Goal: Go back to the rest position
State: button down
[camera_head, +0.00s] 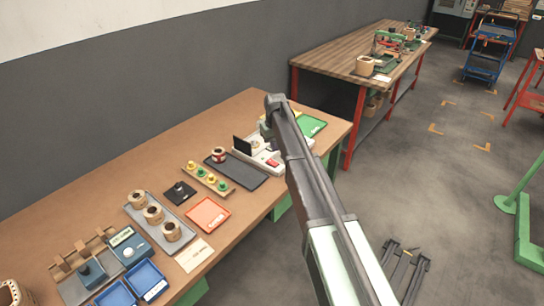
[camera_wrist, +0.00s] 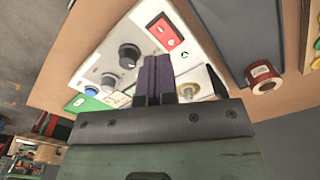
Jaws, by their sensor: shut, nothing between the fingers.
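My gripper (camera_wrist: 157,62) shows in the wrist view with its two dark fingers shut together and nothing between them. Its fingertips appear in front of a white control panel (camera_wrist: 194,45) with a red switch (camera_wrist: 165,32) and dark round knobs; I cannot tell whether they touch it. In the head view my arm reaches up from the bottom right over the table's right part, beside the white test device (camera_head: 243,154). The fingers are not clearly visible there.
The brown table (camera_head: 105,185) holds a dark mat (camera_head: 236,171), a red-and-white coil (camera_head: 219,154), an orange tray (camera_head: 208,214), a grey tray with wooden coils (camera_head: 152,213) and blue bins (camera_head: 146,280). A green tray (camera_head: 313,126) lies at the right end.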

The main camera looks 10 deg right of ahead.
jog(key=shift+r, duration=0.3)
jog(key=s+m, duration=0.2)
jog(key=s, duration=3.4)
jog(key=shift+s, duration=0.15)
